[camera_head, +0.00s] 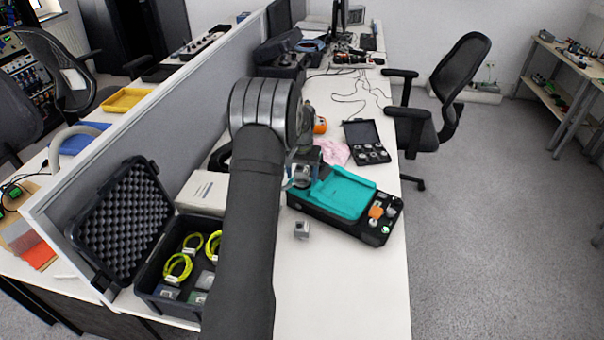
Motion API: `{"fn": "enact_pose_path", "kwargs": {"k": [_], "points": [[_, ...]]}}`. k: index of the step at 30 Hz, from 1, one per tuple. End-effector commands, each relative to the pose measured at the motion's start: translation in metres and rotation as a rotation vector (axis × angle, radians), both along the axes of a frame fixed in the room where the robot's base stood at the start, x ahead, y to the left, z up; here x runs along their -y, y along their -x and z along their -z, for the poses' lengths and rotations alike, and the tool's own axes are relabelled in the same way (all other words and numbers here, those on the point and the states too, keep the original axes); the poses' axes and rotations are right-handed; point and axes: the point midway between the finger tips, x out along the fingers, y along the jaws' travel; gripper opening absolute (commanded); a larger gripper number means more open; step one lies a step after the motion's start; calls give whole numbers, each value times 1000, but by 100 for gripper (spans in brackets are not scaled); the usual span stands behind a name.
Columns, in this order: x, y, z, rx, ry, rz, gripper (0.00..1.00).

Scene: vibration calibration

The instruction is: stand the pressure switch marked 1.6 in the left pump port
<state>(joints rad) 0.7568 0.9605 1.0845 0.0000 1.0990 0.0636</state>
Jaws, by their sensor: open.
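A teal and black device (345,195), which looks like the pump, lies on the white table right of my arm. It has a control panel with an orange knob and several small buttons at its right end. A small grey metallic block (302,229), possibly a pressure switch, sits on the table in front of the device. Another small grey block (301,175) shows at the device's left end, beside my gripper (305,163). I cannot tell whether it is in a port. My gripper is open, partly hidden by my arm. No 1.6 marking is readable, and the ports are not clear.
An open black foam-lined case (155,284) with yellow cable coils and small blocks stands at the left. Behind it is a white box (203,191). An open black kit (367,143) and a pink cloth (334,152) lie behind the device. The front table is clear.

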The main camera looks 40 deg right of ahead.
Motion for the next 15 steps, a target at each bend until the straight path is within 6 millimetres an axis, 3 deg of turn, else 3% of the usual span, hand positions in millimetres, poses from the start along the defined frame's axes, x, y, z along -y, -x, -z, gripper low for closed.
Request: {"fn": "enact_pose_path", "kwargs": {"k": [5,15], "points": [[1,-1,-18,3,3,0,67],[1,-1,-99,3,4,0,67]]}}
